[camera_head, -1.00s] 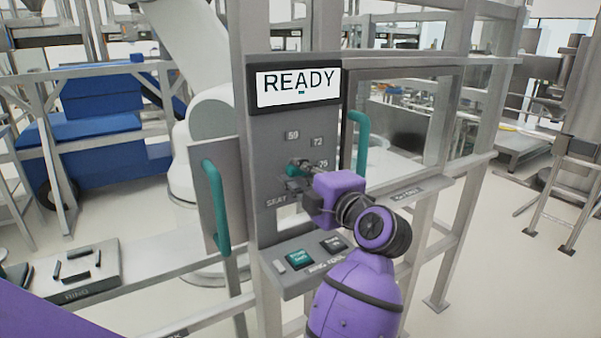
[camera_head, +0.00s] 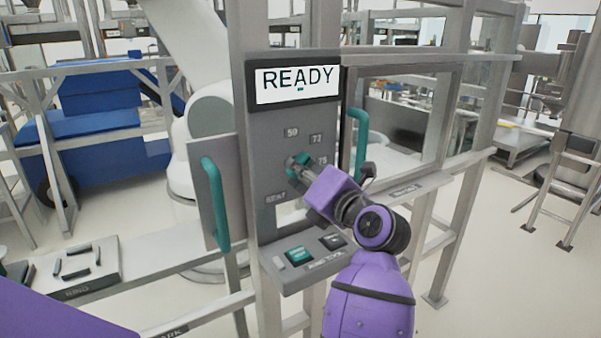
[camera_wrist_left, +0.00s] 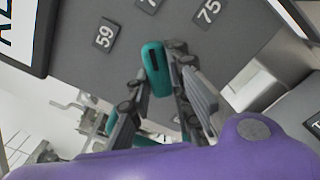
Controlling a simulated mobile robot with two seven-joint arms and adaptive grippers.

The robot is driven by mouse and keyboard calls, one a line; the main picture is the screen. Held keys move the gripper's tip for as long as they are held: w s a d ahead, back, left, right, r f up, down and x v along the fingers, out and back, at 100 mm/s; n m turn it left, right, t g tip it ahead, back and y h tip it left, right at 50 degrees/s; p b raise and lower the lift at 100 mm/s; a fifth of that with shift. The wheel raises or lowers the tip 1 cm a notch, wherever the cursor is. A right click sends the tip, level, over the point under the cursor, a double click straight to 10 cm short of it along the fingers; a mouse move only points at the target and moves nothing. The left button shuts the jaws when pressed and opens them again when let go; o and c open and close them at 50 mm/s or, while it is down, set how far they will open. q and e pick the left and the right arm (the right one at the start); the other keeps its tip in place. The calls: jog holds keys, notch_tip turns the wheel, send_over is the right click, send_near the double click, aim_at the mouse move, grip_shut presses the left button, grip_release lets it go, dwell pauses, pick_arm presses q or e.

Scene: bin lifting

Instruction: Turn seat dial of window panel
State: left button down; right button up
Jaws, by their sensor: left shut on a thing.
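The grey panel (camera_head: 262,130) stands upright with a screen (camera_head: 298,86) reading READY. The teal seat dial (camera_head: 292,166) is on its face, below number labels that look like 59, 72 and 75, with a partly covered SEAT label to its lower left. My left gripper (camera_head: 303,168) is shut on the dial, with its purple wrist tilted to the lower right. In the left wrist view, the fingers (camera_wrist_left: 158,85) lie on either side of the teal dial bar (camera_wrist_left: 155,66). My right gripper is not in view.
Teal upright handles flank the panel, one on the left (camera_head: 214,200) and one on the right (camera_head: 360,140). A ledge with a green button (camera_head: 299,255) juts out below the dial. A window frame (camera_head: 400,110) stands to the right, and a ring tray (camera_head: 85,268) lies at lower left.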

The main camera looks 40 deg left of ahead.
pick_arm(q)
jog(key=n+b, duration=0.4)
jog(key=n, duration=0.5)
jog(key=shift+w+f, duration=0.1)
jog(key=shift+w, duration=0.05)
jog(key=shift+n, duration=0.3)
jog(key=c, duration=1.6)
grip_release()
jog(key=shift+d, duration=0.1)
